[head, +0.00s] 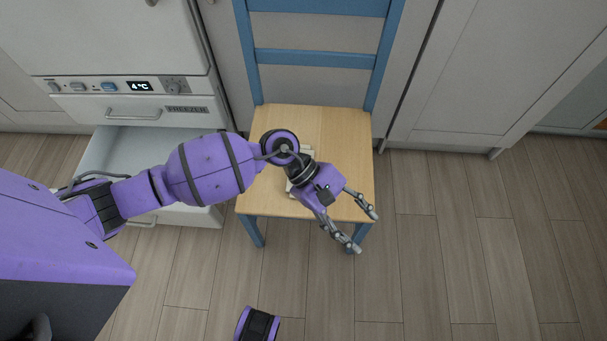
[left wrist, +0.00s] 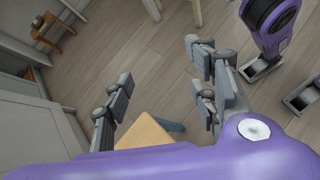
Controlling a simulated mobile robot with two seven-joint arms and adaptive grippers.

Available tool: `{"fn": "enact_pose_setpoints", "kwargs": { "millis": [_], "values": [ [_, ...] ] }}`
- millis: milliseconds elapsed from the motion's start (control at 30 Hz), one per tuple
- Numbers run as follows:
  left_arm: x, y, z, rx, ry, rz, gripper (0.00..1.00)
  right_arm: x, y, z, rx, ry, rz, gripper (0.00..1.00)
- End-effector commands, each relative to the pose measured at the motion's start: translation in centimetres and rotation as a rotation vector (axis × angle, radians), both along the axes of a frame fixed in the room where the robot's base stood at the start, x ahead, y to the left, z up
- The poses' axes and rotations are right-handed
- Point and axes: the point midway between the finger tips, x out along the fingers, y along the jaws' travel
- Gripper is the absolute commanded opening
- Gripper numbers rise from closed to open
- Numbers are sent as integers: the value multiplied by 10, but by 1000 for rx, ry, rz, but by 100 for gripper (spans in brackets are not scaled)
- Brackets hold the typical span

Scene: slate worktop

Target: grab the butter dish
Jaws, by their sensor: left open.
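A small cream-white object (head: 291,186), possibly the butter dish, lies on the wooden chair seat (head: 330,130). Most of it is hidden behind my left wrist in the head view, so I cannot make out its shape. My left gripper (head: 364,231) is over the front right of the seat, its fingers spread and empty, pointing away from the object toward the lower right. In the left wrist view the two fingers (left wrist: 158,68) are apart, with a seat corner and floor beyond them. That view does not show the cream object.
The blue chair back (head: 315,58) rises behind the seat. At left, the freezer drawer (head: 107,150) stands pulled out beneath my left arm. Cabinet doors (head: 470,90) line the back. The floor right of the chair is clear. A small orange wooden piece (left wrist: 52,30) shows in the left wrist view.

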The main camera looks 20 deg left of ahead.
Motion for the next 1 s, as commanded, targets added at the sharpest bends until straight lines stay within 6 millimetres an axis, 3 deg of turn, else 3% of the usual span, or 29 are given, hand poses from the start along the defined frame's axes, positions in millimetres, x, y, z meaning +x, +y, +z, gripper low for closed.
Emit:
{"fn": "enact_pose_setpoints", "kwargs": {
  "millis": [33,133,200,300,400,533,767,1000],
  "values": [
    [25,27,-30,125,-148,-148,53,-2,1,-20,1,10,0,40],
    [73,85,-54,357,-374,-409,53,-1,2,-36,3,13,-3,40],
    [106,122,-59,497,-476,-548,53,0,3,-44,3,14,-5,40],
    [141,162,-54,647,-560,-686,53,0,2,-52,2,18,-5,40],
    [162,184,-46,733,-597,-759,53,0,1,-56,-1,20,-6,40],
    [170,192,-51,768,-610,-788,53,3,-1,-55,-3,15,-5,40],
    [170,190,-72,765,-612,-786,53,5,-2,-58,-6,11,-1,40],
    [168,187,-107,763,-609,-784,53,6,-3,-67,-7,14,7,40]
  ]
}}
